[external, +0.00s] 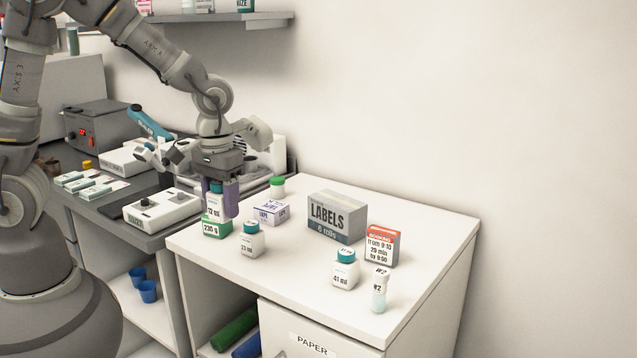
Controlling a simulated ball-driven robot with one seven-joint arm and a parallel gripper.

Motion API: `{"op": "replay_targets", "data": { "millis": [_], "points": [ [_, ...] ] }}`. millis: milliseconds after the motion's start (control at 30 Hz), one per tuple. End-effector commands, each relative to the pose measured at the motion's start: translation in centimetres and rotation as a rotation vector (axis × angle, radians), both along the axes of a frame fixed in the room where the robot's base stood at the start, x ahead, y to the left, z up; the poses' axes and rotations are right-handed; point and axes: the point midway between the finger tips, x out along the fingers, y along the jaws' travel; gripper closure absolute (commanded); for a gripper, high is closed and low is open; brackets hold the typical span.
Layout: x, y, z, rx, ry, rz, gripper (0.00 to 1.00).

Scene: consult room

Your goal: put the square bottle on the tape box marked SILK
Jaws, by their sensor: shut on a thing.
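My gripper (222,200) is shut on a white square-looking bottle (215,207) with a teal cap and an "ml" label. The bottle is upright, at or just above a green and white box (217,228) marked "230 g"; I cannot tell whether they touch. A small white and purple box (271,213) stands to the right of my gripper, with purple print that may read TAPE. I cannot read SILK on any box. Similar white bottles with teal caps stand at the front left (252,242) and front right (345,272) of the white cabinet top.
A grey LABELS box (336,217), an orange-and-white box (382,246) and a "#2" vial (380,292) stand on the white cabinet top (300,275). A green-capped container (277,187) is behind the purple box. The middle front is clear.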

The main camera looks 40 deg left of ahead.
Motion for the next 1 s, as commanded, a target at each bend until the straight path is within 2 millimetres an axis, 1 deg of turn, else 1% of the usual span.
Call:
{"op": "replay_targets", "data": {
  "millis": [33, 167, 267, 433, 533, 700, 733, 800, 1000],
  "points": [
    [0.9, 0.9, 0.2, 0.006, 0.007, 0.008, 0.78],
    [3.1, 2.7, 0.5, 0.006, 0.006, 0.006, 0.78],
    [5.0, 4.5, 0.6, 0.006, 0.008, 0.004, 0.78],
    [8.3, 8.6, 0.6, 0.006, 0.007, -0.002, 0.78],
    [9.7, 10.9, 0.4, 0.005, 0.008, -0.007, 0.78],
    [11.2, 13.9, 0.1, 0.004, 0.007, -0.014, 0.78],
    [11.4, 14.2, -0.3, 0.004, 0.008, -0.016, 0.78],
    [11.2, 13.9, -2.0, 0.004, 0.009, -0.019, 0.78],
    [11.3, 13.9, -4.8, 0.004, 0.007, -0.018, 0.78]
  ]
}}
